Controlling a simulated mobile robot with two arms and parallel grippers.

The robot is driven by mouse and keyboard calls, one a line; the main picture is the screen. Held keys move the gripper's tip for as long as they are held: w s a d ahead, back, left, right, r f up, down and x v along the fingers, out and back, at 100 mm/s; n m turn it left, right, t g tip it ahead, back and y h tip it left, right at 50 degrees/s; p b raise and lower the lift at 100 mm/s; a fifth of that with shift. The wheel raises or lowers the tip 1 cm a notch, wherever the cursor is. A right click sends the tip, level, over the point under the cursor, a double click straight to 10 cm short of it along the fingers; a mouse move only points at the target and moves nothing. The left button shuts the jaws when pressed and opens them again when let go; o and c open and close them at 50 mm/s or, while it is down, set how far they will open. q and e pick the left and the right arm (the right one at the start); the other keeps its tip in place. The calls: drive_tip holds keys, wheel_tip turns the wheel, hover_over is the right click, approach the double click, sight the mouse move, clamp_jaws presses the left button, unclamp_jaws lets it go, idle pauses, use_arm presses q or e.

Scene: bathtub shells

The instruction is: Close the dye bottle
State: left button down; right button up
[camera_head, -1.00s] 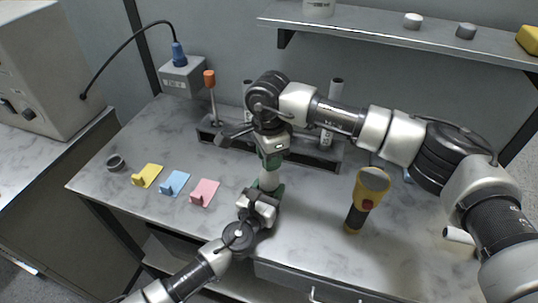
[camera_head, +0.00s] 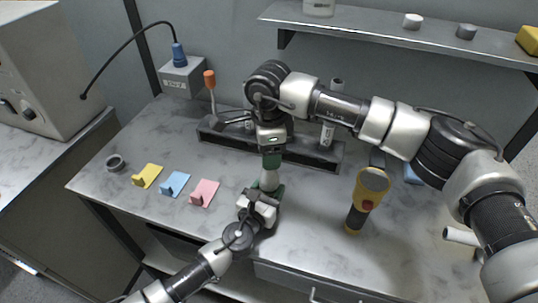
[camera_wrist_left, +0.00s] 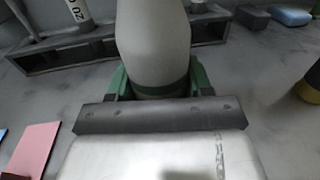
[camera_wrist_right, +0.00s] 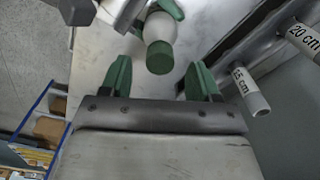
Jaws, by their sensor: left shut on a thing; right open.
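The pale dye bottle (camera_head: 268,179) stands near the middle of the worktop. My left gripper (camera_head: 265,190) is shut around its lower body, which also shows in the left wrist view (camera_wrist_left: 153,38). In the right wrist view a green cap (camera_wrist_right: 160,58) is at the end of the bottle. Whether the cap is fully seated cannot be told. My right gripper (camera_head: 271,158) is above the bottle, pointing down. In the right wrist view its green fingers (camera_wrist_right: 159,78) are open, with the cap roughly between and beyond their tips. No contact with the cap is visible.
A grey rack (camera_head: 222,136) with labelled tubes is behind the bottle. Yellow (camera_head: 147,175), blue (camera_head: 174,183) and pink (camera_head: 204,192) pieces and a grey ring (camera_head: 115,163) lie left. A shelf (camera_head: 390,34) is above.

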wheel_tip(320, 180, up, 10)
idle(0.3)
drive_tip(key=shift+f, duration=0.1)
use_arm(q)
drive_tip(key=shift+c, duration=1.9)
unclamp_jaws()
drive_tip(key=b+v, duration=0.1)
drive_tip(key=v, duration=0.9)
drive_tip(key=shift+s+a, duration=0.2)
drive_tip(key=shift+s, duration=0.15)
use_arm(e)
drive_tip(key=shift+f, duration=0.45)
use_arm(q)
drive_tip(key=shift+f, duration=0.1)
